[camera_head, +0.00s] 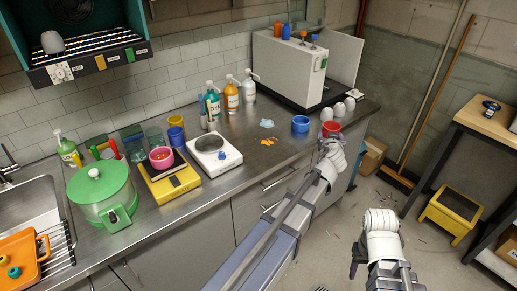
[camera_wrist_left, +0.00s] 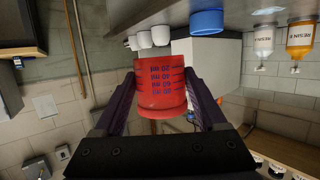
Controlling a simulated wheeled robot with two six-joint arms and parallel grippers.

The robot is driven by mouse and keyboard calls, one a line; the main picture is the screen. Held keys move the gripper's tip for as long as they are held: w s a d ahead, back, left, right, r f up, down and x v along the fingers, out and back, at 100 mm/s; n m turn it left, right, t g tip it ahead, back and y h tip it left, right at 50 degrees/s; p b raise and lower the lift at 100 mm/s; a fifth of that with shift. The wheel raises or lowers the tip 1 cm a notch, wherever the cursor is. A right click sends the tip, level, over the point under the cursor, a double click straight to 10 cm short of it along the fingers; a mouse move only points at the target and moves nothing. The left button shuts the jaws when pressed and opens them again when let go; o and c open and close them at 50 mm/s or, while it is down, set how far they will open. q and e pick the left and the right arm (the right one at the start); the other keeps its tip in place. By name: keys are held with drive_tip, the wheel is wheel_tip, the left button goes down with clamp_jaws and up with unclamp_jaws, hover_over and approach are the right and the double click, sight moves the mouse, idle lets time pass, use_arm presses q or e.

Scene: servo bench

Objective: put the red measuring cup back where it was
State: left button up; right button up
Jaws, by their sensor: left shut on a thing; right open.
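The red measuring cup (camera_head: 331,128) is at the right end of the counter, by the front edge. My left gripper (camera_head: 331,146) reaches it from the front and covers part of it. In the left wrist view the red cup (camera_wrist_left: 162,85), with dark printed marks, sits between the two fingers (camera_wrist_left: 160,105), which are shut on it. I cannot tell whether the cup touches the counter. My right gripper (camera_head: 357,258) is open and empty, low in front of the counter, and only partly visible.
A blue cup (camera_head: 300,124) stands left of the red cup. Several white rounded objects (camera_head: 338,109) stand behind it. A white machine (camera_head: 290,65) is at the back. A white scale (camera_head: 214,155) and green pot (camera_head: 102,195) are further left. Counter between scale and blue cup holds small splashes.

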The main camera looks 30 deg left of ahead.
use_arm(q)
drive_tip(key=s+a+n+g+y, duration=0.2)
drive_tip(key=s+a+n+y, duration=0.1)
drive_tip(key=a, duration=1.1)
drive_tip(key=r+n+g+y+p, duration=0.1)
drive_tip(key=n+y, duration=0.2)
hover_over(255, 151)
wheel_tip(255, 151, down, 6)
drive_tip(key=b, duration=0.6)
wheel_tip(255, 151, down, 4)
drive_tip(key=b, duration=0.3)
drive_tip(key=shift+r+b, duration=0.2)
drive_tip(key=shift+b, duration=0.2)
drive_tip(key=shift+f, duration=0.1)
drive_tip(key=shift+f+b, duration=0.15)
drive_tip(key=shift+b, duration=0.15)
drive_tip(key=o, duration=1.4)
